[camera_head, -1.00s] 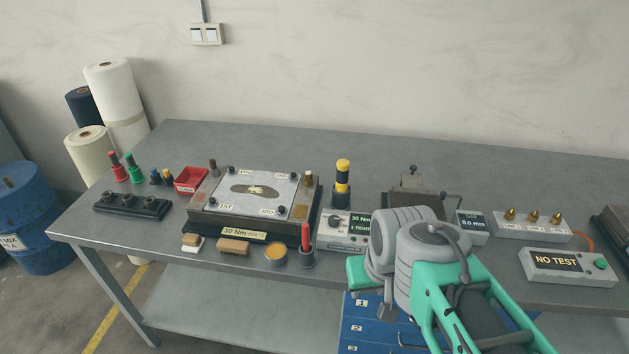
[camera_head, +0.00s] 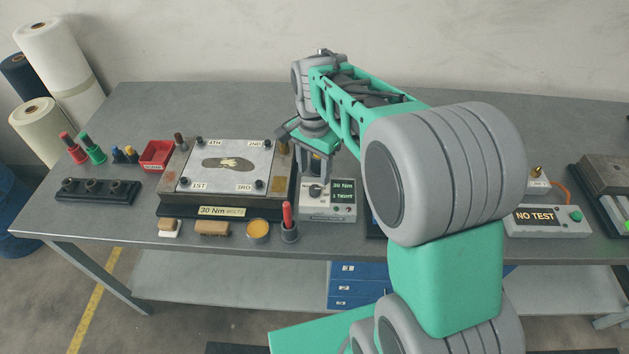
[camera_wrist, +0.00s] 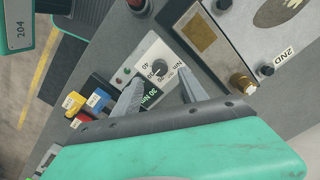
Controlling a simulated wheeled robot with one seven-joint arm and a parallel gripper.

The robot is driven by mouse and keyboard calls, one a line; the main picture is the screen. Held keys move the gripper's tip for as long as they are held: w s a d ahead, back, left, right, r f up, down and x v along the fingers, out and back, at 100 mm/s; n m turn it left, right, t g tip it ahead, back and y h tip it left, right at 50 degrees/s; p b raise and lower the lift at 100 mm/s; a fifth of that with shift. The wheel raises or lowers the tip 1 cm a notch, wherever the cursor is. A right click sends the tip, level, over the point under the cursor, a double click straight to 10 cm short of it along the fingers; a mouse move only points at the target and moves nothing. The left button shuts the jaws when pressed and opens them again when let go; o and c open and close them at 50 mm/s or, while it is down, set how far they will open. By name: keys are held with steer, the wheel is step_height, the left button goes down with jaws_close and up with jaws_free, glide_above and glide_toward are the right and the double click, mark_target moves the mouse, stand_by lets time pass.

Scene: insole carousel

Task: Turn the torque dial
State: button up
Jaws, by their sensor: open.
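In the head view the dial (camera_head: 315,190) is partly covered by my gripper (camera_head: 318,172), which hangs over the box, pointing down. In the wrist view my gripper (camera_wrist: 155,92) is open. Its two fingers are apart and lie on either side of the dial in the picture. I cannot tell whether they touch it or are still above it.
Left of the box is a plate fixture (camera_head: 227,165) with corner bolts and a 30 Nm label. A red-handled tool (camera_head: 288,222) stands in a holder close to the box's left front. A NO TEST box (camera_head: 548,218) is at the right. Bare table lies behind the fixture.

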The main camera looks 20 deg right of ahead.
mark_target(314, 189)
step_height(314, 189, down, 6)
steer(key=shift+f+p, duration=0.25)
steer(key=shift+p, duration=0.15)
steer(key=shift+c, duration=0.2)
jaws_close()
